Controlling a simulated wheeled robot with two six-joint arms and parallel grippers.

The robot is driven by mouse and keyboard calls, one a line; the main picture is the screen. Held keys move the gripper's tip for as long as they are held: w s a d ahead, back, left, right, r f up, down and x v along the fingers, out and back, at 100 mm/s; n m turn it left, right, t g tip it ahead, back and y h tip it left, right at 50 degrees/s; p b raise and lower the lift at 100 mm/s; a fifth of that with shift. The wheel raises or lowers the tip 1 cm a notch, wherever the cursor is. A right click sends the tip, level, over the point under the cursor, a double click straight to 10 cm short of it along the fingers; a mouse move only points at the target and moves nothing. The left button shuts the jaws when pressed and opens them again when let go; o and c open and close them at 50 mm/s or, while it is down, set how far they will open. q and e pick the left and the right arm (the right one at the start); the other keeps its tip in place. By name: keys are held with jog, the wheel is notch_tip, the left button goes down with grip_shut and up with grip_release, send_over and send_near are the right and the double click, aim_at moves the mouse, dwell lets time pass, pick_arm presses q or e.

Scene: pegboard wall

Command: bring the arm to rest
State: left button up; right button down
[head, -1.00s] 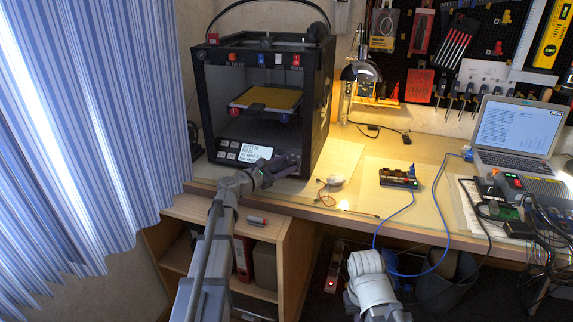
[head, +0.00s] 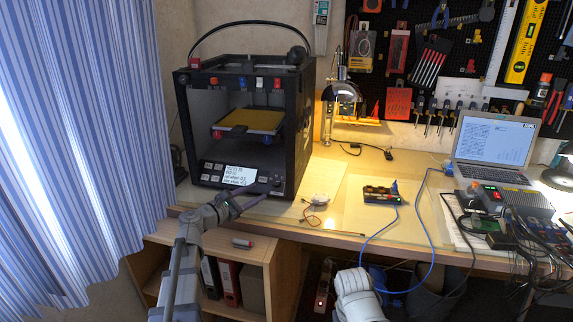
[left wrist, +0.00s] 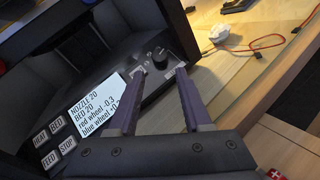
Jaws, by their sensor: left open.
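My left gripper (head: 256,194) is in front of the lower right of the black 3D printer (head: 306,120), by its control panel. Its jaws are open and empty. In the left wrist view the two purple fingers (left wrist: 160,73) point at the printer's knob (left wrist: 157,56), with a gap between them. I cannot tell whether they touch the panel. The lit display (left wrist: 95,103) beside the fingers reads nozzle 20, bed 20, red wheel -0.3; the blue wheel value is partly hidden. My right gripper is out of view; only a white link of my right arm shows at the bottom.
The printer stands at the left of the wooden bench (head: 330,205). A small device (head: 380,194) with a blue cable, a laptop (head: 493,150) and a lamp (head: 342,92) stand to the right. A shelf unit (head: 268,262) is below the bench edge. A striped curtain (head: 85,150) hangs left.

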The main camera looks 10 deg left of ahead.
pick_arm(q)
jog(key=s+d+m+g+p, duration=0.1)
jog(key=d+m+p, duration=0.1)
jog(key=d, duration=0.1)
jog(key=s+d+m+g+h+p, duration=0.1)
jog(key=d+m+p, duration=0.1)
jog(key=d, duration=0.2)
jog(key=s+d+r+m+g+p, duration=0.1)
jog(key=d+m+g, duration=0.1)
jog(key=d, duration=0.1)
jog(key=shift+s+d+p, duration=0.15)
jog(key=shift+s+p, duration=0.1)
jog(key=shift+p, duration=0.15)
jog(key=s+d+m+g+y+p, duration=0.2)
jog(key=s+d+m+g+p, duration=0.5)
jog(key=s+d+m+p, duration=0.35)
jog(key=s+r+m+g+y+p, duration=0.4)
jog(key=s+m+y+p, duration=0.4)
jog(key=s+m, duration=0.4)
jog(key=s, duration=0.3)
jog(key=shift+s+m+y+p, duration=0.2)
jog(key=shift+m+y+p, duration=0.1)
jog(key=shift+m+p, duration=0.1)
jog(key=shift+r, duration=0.1)
